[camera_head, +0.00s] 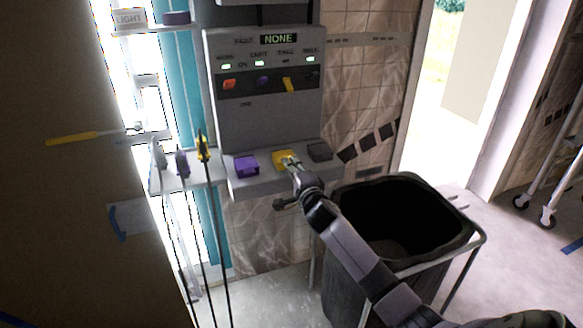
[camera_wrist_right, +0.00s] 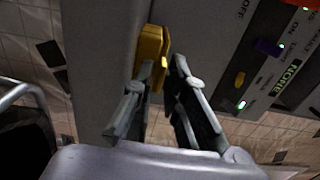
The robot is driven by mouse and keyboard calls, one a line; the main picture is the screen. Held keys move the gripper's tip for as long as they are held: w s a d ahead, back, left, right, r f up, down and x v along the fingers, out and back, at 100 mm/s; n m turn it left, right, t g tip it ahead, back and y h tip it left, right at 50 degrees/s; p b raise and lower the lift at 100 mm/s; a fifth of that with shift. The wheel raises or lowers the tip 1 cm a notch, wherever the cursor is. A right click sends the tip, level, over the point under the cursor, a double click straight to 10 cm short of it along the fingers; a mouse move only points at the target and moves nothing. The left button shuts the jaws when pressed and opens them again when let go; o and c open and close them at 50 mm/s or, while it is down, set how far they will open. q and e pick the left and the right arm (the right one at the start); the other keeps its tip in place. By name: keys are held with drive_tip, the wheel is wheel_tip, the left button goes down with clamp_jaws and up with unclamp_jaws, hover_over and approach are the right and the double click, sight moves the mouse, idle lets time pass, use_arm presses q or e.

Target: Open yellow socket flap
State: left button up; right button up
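The yellow socket flap (camera_head: 279,156) is the middle one of three on the grey ledge below the control panel. In the right wrist view the yellow flap (camera_wrist_right: 151,45) lies just beyond my fingertips. My right gripper (camera_head: 292,165) reaches it from the front right. In the wrist view the right gripper (camera_wrist_right: 164,65) has its two fingers apart with a gap between them. The left-hand finger tip overlaps the yellow flap's near edge; I cannot tell whether they touch. How far the flap is raised is unclear. My left gripper is not in view.
A purple flap (camera_head: 246,164) is left of the yellow one and a dark grey flap (camera_head: 320,151) right. The panel (camera_head: 265,115) above has coloured switches. A black bin (camera_head: 345,280) stands below my right arm. A small shelf (camera_head: 168,183) with cable plugs is at left.

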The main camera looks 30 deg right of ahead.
clamp_jaws()
drive_tip(key=shift+f, duration=0.1)
idle(0.4)
